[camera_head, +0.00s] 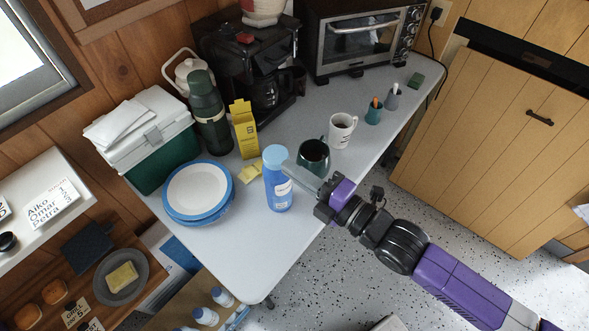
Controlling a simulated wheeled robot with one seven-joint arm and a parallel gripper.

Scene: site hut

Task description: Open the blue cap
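A blue bottle (279,194) stands upright near the front edge of the grey table. Its lighter blue cap (275,155) is on top. My gripper (289,171) reaches in from the right, with its grey fingers pointing at the upper part of the bottle just below the cap. The fingertips look close to the bottle's right side; I cannot tell whether they touch it. The finger gap does not show clearly from this angle.
A dark green mug (313,157) stands just behind my gripper, and a white mug (342,130) is beyond it. Blue-rimmed plates (226,207) are stacked left of the bottle. A yellow carton (244,130) stands behind. The table (240,260) is clear in front.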

